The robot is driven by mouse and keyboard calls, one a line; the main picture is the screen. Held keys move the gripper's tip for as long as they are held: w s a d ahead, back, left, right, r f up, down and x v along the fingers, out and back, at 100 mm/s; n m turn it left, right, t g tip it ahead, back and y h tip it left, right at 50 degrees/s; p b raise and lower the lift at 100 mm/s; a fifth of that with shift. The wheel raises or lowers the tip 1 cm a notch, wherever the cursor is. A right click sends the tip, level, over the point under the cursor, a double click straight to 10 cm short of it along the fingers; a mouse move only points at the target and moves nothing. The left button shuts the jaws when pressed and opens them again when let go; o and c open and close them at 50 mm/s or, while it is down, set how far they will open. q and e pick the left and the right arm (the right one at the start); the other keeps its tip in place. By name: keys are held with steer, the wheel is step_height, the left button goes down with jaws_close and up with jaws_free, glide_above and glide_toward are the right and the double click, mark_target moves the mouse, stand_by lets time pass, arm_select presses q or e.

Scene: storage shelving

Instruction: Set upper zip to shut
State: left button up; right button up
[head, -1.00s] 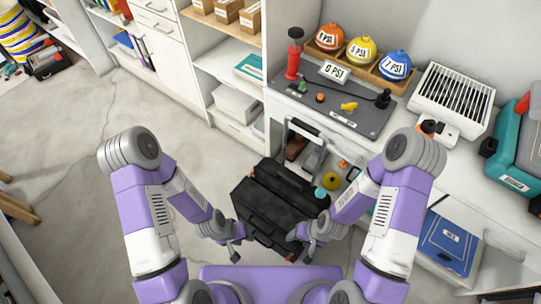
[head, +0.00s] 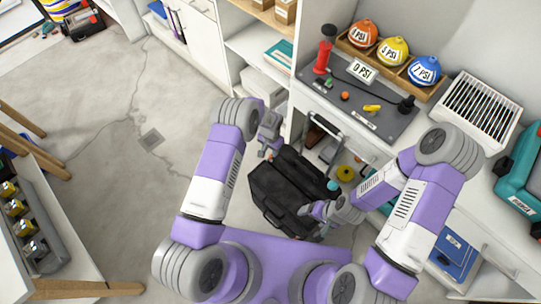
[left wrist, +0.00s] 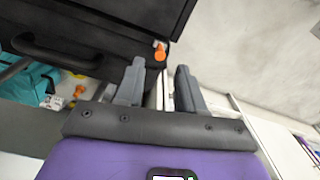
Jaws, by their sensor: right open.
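A black suitcase (head: 276,190) stands in the lower middle of the head view. The left wrist view shows its dark side (left wrist: 110,25) with a black carry handle and an orange zip pull (left wrist: 160,51) near its lower corner. My left gripper (head: 268,153) is at the suitcase's far left corner. In the left wrist view its two fingers (left wrist: 160,68) are apart, with the orange pull just beyond the gap and no visible grip on it. My right gripper (head: 315,224) is open at the suitcase's near right side, its tips partly hidden. I cannot tell which zip the pull belongs to.
A workbench (head: 350,125) with a pump board, PSI-marked balls and a grey vent box stands behind and right. White shelving (head: 255,60) is at the back. A table (head: 60,255) with yellow-topped items is at the left. The floor (head: 130,150) between is clear.

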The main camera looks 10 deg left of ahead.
mark_target(270, 160)
arm_select(q)
step_height(270, 160, down, 7)
steer(key=shift+f+b, duration=0.1)
steer(key=shift+b, duration=0.9)
jaws_close()
